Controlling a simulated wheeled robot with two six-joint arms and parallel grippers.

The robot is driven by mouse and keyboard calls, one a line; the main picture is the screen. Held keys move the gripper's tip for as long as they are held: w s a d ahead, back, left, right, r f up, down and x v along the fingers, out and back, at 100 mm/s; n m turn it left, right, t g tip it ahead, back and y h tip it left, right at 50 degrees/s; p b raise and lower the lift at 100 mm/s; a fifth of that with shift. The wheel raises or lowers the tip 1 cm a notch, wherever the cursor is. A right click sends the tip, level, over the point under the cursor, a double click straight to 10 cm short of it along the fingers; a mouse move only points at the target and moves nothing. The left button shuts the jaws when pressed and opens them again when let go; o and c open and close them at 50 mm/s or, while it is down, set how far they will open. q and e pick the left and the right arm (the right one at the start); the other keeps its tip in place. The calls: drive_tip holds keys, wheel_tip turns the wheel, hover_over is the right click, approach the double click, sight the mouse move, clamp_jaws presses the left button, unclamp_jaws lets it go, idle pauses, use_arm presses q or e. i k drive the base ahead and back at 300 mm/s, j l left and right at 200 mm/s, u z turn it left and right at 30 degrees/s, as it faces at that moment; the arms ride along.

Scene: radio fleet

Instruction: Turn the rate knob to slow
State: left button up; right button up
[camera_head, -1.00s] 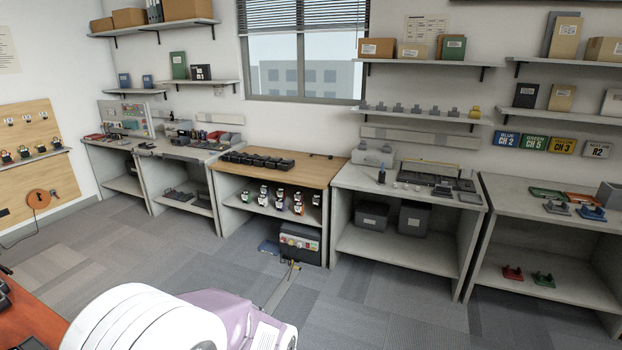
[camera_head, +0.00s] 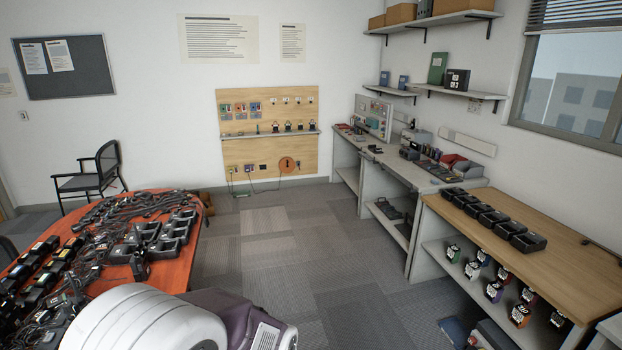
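No rate knob can be made out in this view. A grey panel (camera_head: 375,117) with small coloured parts stands on the far bench, too small to read. The top of a dark unit (camera_head: 489,336) shows at the bottom edge, below the wooden-topped bench; its front is out of frame. Neither of my grippers is in view; only a white and purple part of my own body shows at the bottom.
A red-orange table (camera_head: 185,270) crowded with radios and chargers stands at the left. Benches line the right wall, including the wooden-topped bench (camera_head: 565,262). A wooden pegboard (camera_head: 285,100) and a chair (camera_head: 93,172) are at the back. The carpeted floor (camera_head: 300,245) between is open.

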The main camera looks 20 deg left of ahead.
sight(67, 306)
drive_tip(key=i+j+u, duration=0.1)
drive_tip(key=i+u, duration=0.15)
drive_tip(key=u, duration=0.2)
drive_tip(key=i+u, duration=0.25)
drive_tip(key=u, duration=0.25)
drive_tip(key=i+l+u, duration=0.1)
drive_tip(key=u, duration=0.35)
drive_tip(key=i+l+u, duration=0.2)
drive_tip(key=i+u, duration=0.15)
drive_tip(key=u, duration=0.15)
drive_tip(key=i+l+u, duration=0.2)
drive_tip(key=u, duration=0.25)
drive_tip(key=i+l+u, duration=0.1)
drive_tip(key=l+u, duration=0.25)
drive_tip(key=u, duration=0.15)
drive_tip(key=i+l+u, duration=0.1)
drive_tip(key=l+u, duration=0.6)
drive_tip(key=u, duration=0.2)
drive_tip(key=i+l+u, duration=0.15)
drive_tip(key=l+u, duration=0.15)
drive_tip(key=u, duration=0.15)
drive_tip(key=i+l+u, duration=0.15)
drive_tip(key=l+u, duration=1)
drive_tip(key=u, duration=0.15)
drive_tip(key=i, duration=0.25)
